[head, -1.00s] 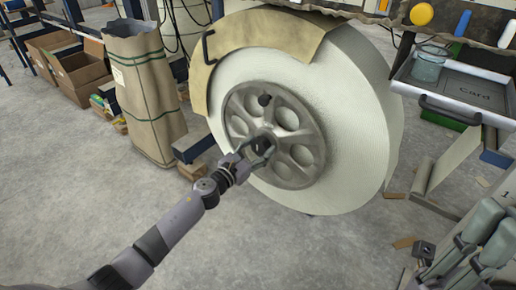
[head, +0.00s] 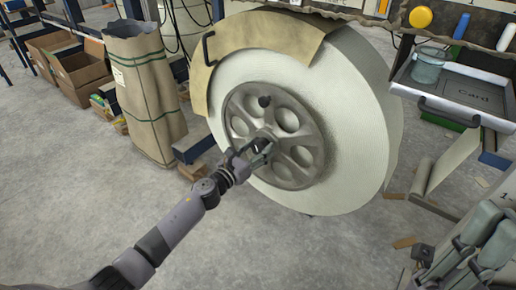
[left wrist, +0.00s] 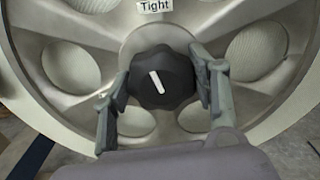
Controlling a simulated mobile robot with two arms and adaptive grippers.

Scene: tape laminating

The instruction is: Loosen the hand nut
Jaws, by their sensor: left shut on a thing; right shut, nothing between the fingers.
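The hand nut (left wrist: 160,77) is a black lobed knob with a white line, at the centre of the grey metal hub disc (head: 237,113). In the left wrist view the line leans slightly, its top to the left, below a label (left wrist: 155,5) reading "Tight". My left gripper (left wrist: 162,84) is shut on the nut, one finger on each side. In the head view the left gripper (head: 257,150) covers most of the nut. My right gripper (head: 447,262) is shut and empty at the lower right, partly cut off by the frame edge.
The disc sits on a large pale roll (head: 370,120) with a tan cover (head: 265,32) over its top. A tray (head: 470,85) with a jar (head: 428,66) is at the right. A tall paper bag (head: 142,90) stands left.

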